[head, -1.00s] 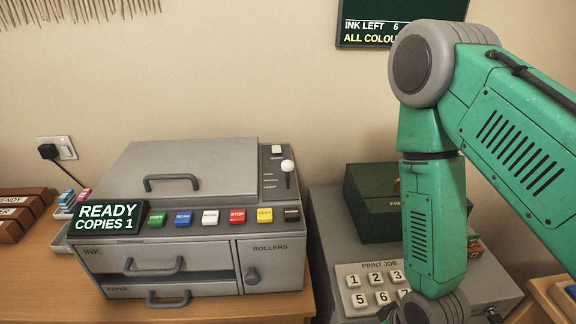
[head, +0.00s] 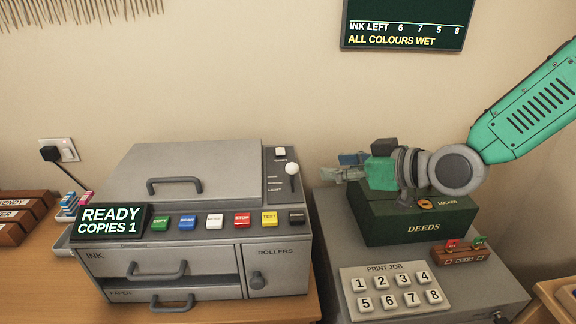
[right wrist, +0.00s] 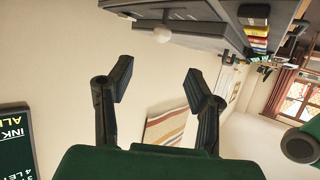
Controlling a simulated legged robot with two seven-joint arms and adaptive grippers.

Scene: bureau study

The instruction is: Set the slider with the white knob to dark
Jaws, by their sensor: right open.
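The slider's white knob (head: 292,168) stands up from the narrow panel at the right of the grey copier (head: 190,165). Small labels sit left of its slot, the lowest reading LIGHT. I cannot tell exactly which label the slider's base is level with. My right gripper (head: 335,173) is open and empty, to the right of the knob, its fingers pointing left towards it, with a gap between. My left gripper is out of view.
A white button (head: 280,152) sits above the slider. Coloured buttons, including a red stop button (head: 242,219), line the copier's front. A green deeds box (head: 420,229) stands below my right wrist, behind the print job keypad (head: 395,290). A dark screen (head: 407,22) hangs on the wall.

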